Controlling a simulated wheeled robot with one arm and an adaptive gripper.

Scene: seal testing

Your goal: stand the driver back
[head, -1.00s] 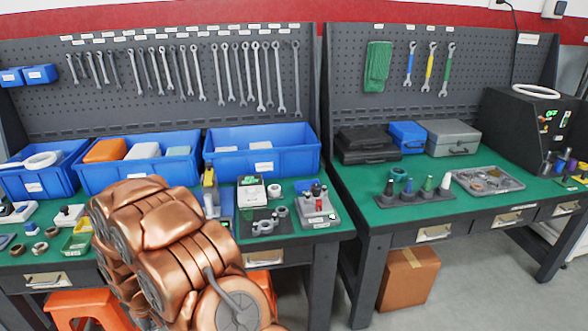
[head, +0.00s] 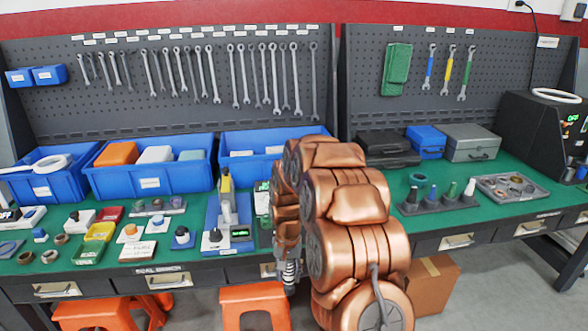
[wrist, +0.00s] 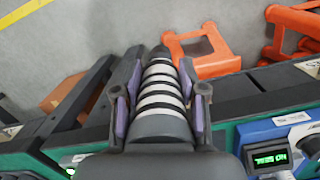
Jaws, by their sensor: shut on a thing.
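My gripper (wrist: 160,75) is shut on a dark grey driver (wrist: 161,92) with pale rings, held lengthwise between the two fingers in the wrist view. In the head view my gripper (head: 290,276) hangs low in front of the bench edge, partly hidden by my copper arm. The driver's far end points toward the floor side, clear of the bench.
A blue press-like tester (head: 222,240) with a green display stands left of my arm. A grey parts tray (head: 480,184) lies right of the rack. Orange stools (head: 255,302) and a cardboard box (head: 432,285) are under the benches. A gap separates the benches.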

